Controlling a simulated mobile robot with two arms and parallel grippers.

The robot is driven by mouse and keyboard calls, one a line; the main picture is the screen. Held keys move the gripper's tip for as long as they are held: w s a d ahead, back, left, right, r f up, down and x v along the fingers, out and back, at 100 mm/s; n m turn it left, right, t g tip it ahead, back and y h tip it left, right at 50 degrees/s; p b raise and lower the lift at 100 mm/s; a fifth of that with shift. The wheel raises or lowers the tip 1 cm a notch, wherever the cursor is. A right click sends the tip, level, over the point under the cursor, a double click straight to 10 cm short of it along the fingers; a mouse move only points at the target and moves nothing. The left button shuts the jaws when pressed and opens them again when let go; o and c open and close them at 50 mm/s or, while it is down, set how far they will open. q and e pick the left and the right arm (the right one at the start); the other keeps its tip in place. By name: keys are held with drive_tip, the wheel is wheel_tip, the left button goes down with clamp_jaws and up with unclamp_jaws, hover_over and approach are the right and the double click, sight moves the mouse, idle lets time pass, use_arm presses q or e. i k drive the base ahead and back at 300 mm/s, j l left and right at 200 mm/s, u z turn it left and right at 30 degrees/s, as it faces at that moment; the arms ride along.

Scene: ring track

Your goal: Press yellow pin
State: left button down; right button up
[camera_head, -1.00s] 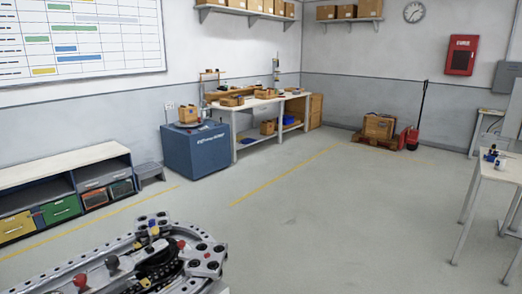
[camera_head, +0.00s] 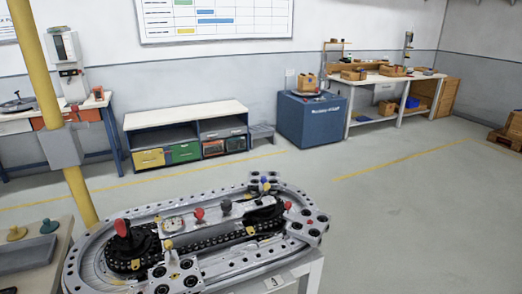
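A grey metal ring track (camera_head: 90,262) with a black chain inside stands on a white table (camera_head: 307,278) in the lower middle. A small yellow pin-like knob (camera_head: 168,244) rises from its front side, left of centre. A second small yellow spot shows beside a blue knob (camera_head: 264,181) at the far right end; I cannot tell whether it is a separate pin. Red knobs (camera_head: 199,214) and a dark grey knob (camera_head: 226,206) stand along the middle. A larger red-topped handle (camera_head: 122,228) stands at the left. Neither of my grippers is in view.
A yellow post (camera_head: 44,95) with a grey box stands left of the track. A bench with a grey tray (camera_head: 28,254) is at the lower left. A low cabinet (camera_head: 185,135) and blue box (camera_head: 310,120) stand behind. The floor to the right is clear.

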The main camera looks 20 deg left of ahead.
sight(168, 244)
drive_tip(key=u, duration=1.45)
